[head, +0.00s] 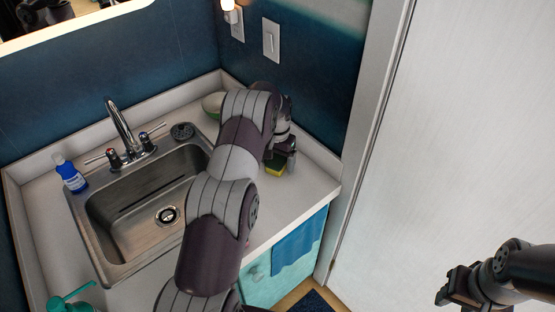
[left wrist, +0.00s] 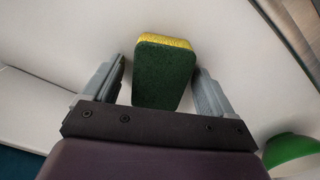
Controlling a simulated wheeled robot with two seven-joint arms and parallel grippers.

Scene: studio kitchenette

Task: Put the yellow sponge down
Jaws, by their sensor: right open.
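The yellow sponge (head: 275,168), with a dark green scouring side, is at the right end of the counter (head: 308,188). In the left wrist view the sponge (left wrist: 165,72) sits between the fingers of my left gripper (left wrist: 160,80). A gap shows on its left side, and its right side is very close to the other finger. My left gripper (head: 281,160) is open, low over the counter at the sponge. Whether the sponge rests fully on the counter is hard to tell. My right gripper (head: 455,291) is open and empty at the lower right, away from the counter.
A green and white bowl (head: 212,104) stands behind my left arm; it also shows in the left wrist view (left wrist: 290,150). The sink (head: 130,212), faucet (head: 120,125) and blue bottle (head: 71,174) are to the left. A blue towel (head: 298,246) hangs below the counter's front edge.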

